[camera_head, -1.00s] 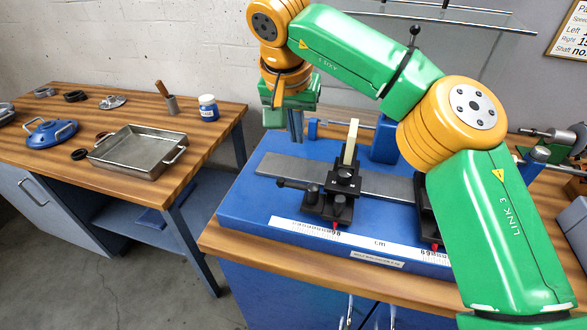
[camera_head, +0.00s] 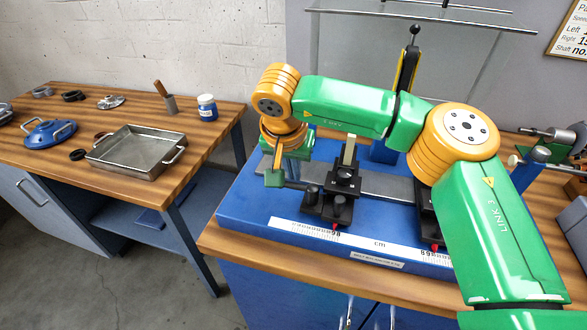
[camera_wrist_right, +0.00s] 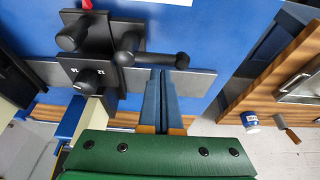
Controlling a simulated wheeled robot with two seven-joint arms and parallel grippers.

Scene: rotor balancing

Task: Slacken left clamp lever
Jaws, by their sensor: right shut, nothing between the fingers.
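The left clamp is a black carriage (camera_head: 327,207) on the grey bar of the blue bench fixture; it also shows in the right wrist view (camera_wrist_right: 103,45). Its lever (camera_head: 298,186) is a black rod sticking out to the left, with a round end. In the wrist view the lever (camera_wrist_right: 155,60) lies across the grey bar, just beyond my fingertips. My right gripper (camera_wrist_right: 163,74) points down beside the lever, its blue-grey fingers shut and empty. Whether the fingertips touch the lever I cannot tell. In the head view my gripper (camera_head: 280,172) is partly hidden. My left gripper is out of view.
A second black clamp (camera_head: 428,222) stands to the right, partly behind my right arm. A white scale (camera_head: 345,236) runs along the fixture's front. The left table holds a metal tray (camera_head: 112,155) and a blue jar (camera_head: 207,108). A floor gap separates the tables.

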